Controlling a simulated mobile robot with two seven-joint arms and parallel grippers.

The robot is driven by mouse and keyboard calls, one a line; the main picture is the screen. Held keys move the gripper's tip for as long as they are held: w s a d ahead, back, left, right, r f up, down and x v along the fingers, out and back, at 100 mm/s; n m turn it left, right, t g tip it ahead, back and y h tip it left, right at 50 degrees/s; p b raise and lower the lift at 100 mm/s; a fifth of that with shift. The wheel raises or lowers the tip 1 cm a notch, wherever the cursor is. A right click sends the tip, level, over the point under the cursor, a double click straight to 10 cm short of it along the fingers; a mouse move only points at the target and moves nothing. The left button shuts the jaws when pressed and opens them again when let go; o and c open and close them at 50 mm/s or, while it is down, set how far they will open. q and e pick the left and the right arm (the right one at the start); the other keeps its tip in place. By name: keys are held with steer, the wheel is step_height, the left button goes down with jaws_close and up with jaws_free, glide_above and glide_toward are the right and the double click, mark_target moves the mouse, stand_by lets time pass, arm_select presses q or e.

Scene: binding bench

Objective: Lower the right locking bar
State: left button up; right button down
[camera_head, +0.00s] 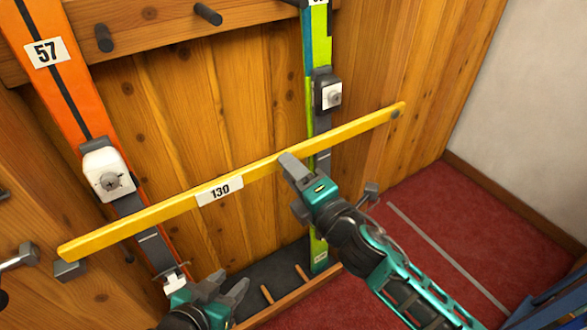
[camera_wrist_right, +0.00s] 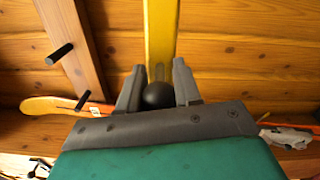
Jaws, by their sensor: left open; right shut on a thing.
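The yellow locking bar (camera_head: 250,172), with a white 130 label (camera_head: 219,191), crosses in front of two skis. Its right end has a grey pivot (camera_head: 395,113). Its left end is close above a grey bracket (camera_head: 70,269); I cannot tell if they touch. My right gripper (camera_head: 289,164) is at the bar's middle. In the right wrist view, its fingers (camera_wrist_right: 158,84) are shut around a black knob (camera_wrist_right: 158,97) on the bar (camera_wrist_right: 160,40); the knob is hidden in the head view. My left gripper (camera_head: 228,288) is open and empty, low in front of the rack.
An orange ski (camera_head: 75,92) labelled 57 stands at left, a green-yellow ski (camera_head: 317,45) at centre. Dark pegs (camera_head: 208,14) stick out of the upper rail. Another metal bracket (camera_head: 369,193) is right of my right gripper. The red carpet (camera_head: 450,230) at right is mostly clear.

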steer(key=shift+d+f, duration=0.15)
steer(key=shift+f, duration=0.25)
steer(key=c, duration=0.8)
jaws_free()
steer(key=shift+r, duration=0.1)
steer(key=v, duration=1.2)
steer(key=shift+s+d+p, duration=0.25)
steer(key=shift+s+p, duration=0.1)
steer(key=shift+p, duration=0.05)
